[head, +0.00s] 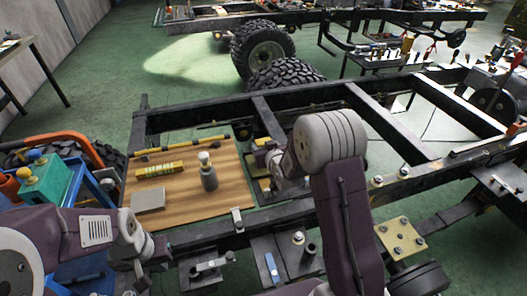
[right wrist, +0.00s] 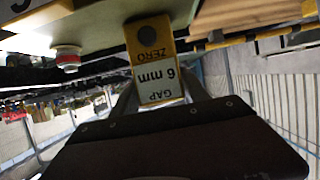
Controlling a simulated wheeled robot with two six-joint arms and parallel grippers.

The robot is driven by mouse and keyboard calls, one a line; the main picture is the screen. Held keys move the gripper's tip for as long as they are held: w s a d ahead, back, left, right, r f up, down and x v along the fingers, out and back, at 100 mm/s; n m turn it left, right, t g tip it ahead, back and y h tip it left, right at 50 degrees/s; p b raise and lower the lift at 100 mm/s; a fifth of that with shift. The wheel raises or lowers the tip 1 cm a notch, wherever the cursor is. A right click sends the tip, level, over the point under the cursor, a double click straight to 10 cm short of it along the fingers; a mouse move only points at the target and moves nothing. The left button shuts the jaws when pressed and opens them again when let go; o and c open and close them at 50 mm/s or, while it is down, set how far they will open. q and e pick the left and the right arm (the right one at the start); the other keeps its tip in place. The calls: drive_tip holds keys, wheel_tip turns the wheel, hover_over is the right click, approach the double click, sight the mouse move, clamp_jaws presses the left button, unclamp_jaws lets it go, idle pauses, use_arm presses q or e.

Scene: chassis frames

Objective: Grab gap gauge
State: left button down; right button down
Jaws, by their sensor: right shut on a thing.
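The gap gauge (right wrist: 158,72) is a yellow block with a white face reading "GAP 6 mm" and "ZERO", upside down in the right wrist view. My right gripper (right wrist: 160,98) is shut on it, with a finger on each side. The gauge's far end is close to a pale surface; I cannot tell whether they touch. In the head view my right gripper (head: 268,165) is beside the right edge of the wooden board, partly hidden by my arm, and the gauge is not clear there. My left gripper (head: 142,277) is at the lower left, its fingers unclear.
A teal box (head: 48,180) stands left. Green floor (head: 120,75) is open behind.

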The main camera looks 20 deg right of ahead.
wheel_tip(320, 180, up, 4)
drive_tip(key=shift+r+p, duration=0.2)
drive_tip(key=shift+p, duration=0.45)
drive_tip(key=s+d+r+p, duration=0.1)
drive_tip(key=s+d+r, duration=0.1)
drive_tip(key=d, duration=0.3)
drive_tip(key=s+d+r+p, duration=0.1)
drive_tip(key=s+d+r, duration=0.2)
drive_tip(key=d+r, duration=0.1)
drive_tip(key=shift+d+r+p, duration=0.3)
drive_tip(key=shift+d, duration=0.5)
